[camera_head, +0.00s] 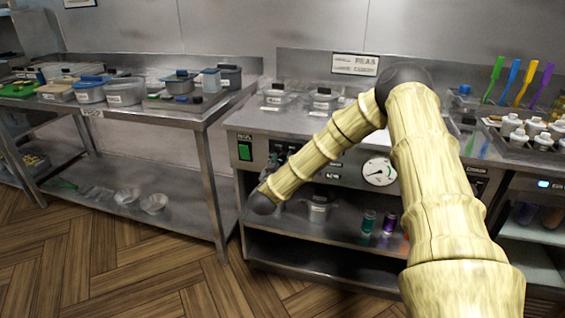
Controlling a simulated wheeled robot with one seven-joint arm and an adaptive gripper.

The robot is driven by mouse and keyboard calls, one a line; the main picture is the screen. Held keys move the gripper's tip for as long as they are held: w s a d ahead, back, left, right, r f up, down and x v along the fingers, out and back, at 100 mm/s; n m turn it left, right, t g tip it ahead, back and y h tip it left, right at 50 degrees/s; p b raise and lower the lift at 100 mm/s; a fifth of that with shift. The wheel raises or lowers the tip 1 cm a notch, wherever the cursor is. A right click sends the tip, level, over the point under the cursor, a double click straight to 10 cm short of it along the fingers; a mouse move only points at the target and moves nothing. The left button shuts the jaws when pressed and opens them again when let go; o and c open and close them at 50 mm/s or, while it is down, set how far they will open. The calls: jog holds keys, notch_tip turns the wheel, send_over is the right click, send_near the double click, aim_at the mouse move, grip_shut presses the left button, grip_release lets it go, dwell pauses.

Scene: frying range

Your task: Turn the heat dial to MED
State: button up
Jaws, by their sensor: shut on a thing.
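The steel frying range (240,180) stands in the middle, with a dark control panel on its front. My arm comes from the lower right, bends at a dark joint and reaches down left across this panel. A small dark shape against the panel, just above the forearm, looks like my gripper (274,161). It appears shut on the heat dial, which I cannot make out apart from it. The dial's pointer and its setting are hidden. Small white labels are too small to read. A round white gauge (379,171) sits right of the forearm.
A green switch (245,151) is at the panel's left. Lidded containers (275,96) stand on top. The shelf below holds a pot (319,208) and a green jar (368,221). A steel table (190,112) stands left, bottles (535,128) right. The wooden floor (110,250) is clear.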

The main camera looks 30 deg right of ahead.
jog(key=m+b, duration=0.1)
jog(key=m, duration=0.4)
jog(key=shift+f+m, duration=0.15)
jog(key=shift+m, duration=0.25)
jog(key=m+b, duration=0.4)
jog(key=m, duration=0.4)
jog(key=m+b, duration=0.5)
jog(key=m, duration=0.2)
jog(key=shift+s+f+m+h, duration=0.1)
jog(key=shift+f+m+h, duration=0.1)
jog(key=shift+m+h, duration=0.15)
jog(key=shift+m+b, duration=0.25)
jog(key=shift+b, duration=0.1)
jog(key=o, duration=1)
jog(key=shift+d+r, duration=0.1)
